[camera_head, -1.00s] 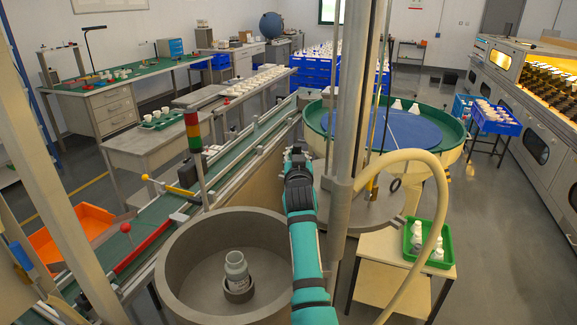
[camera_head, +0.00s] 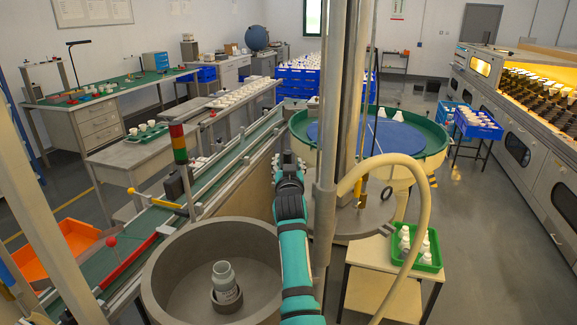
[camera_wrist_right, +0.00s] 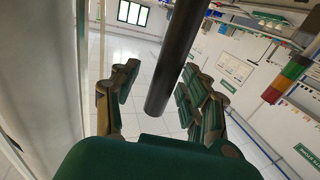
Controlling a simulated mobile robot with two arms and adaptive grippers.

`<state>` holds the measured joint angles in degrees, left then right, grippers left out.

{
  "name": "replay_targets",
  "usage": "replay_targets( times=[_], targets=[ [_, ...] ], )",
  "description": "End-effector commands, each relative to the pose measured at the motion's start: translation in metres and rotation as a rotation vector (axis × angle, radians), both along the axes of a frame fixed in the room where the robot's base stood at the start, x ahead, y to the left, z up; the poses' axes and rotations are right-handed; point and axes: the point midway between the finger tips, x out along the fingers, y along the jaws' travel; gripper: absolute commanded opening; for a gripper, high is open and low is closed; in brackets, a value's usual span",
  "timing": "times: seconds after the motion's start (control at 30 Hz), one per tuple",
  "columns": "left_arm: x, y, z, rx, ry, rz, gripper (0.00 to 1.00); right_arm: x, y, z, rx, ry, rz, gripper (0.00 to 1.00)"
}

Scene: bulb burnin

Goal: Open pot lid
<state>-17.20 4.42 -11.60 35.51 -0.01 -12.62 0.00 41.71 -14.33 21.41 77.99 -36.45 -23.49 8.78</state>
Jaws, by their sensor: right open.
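The grey round pot (camera_head: 160,275) stands at the lower left of the head view, its top uncovered. A pale bottle (camera_head: 224,280) stands upright in a small ring inside it. A grey disc that looks like the pot's lid (camera_head: 375,217) is at the metal column, right of and apart from the pot. My right gripper (camera_head: 289,160) is beyond the pot, left of the column, and looks empty. In the wrist view its fingers (camera_wrist_right: 163,100) are apart, with a dark bar (camera_wrist_right: 178,55) showing between them; I cannot tell its depth. My left gripper is not in view.
The metal column (camera_head: 327,150) and a yellow hose (camera_head: 345,185) stand close to the right of my right arm. A conveyor (camera_head: 130,235) runs left of the pot. A green tray of bottles (camera_head: 416,248) sits on a small table at right.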

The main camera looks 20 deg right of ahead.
Motion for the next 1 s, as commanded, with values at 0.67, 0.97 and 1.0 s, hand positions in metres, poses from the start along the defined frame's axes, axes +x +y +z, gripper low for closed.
replay_targets(
  times=[0.67, 0.97, 1.0],
  targets=[
    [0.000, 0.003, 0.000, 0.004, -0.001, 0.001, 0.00, 0.000, -0.001, 0.084, -0.001, -0.004, -0.001, 0.46],
    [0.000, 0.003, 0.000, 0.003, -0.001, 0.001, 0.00, -0.001, -0.002, 0.100, 0.000, 0.000, -0.001, 0.46],
    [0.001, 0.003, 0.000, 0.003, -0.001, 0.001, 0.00, -0.001, -0.002, 0.100, 0.000, 0.000, -0.001, 0.46]
  ],
)
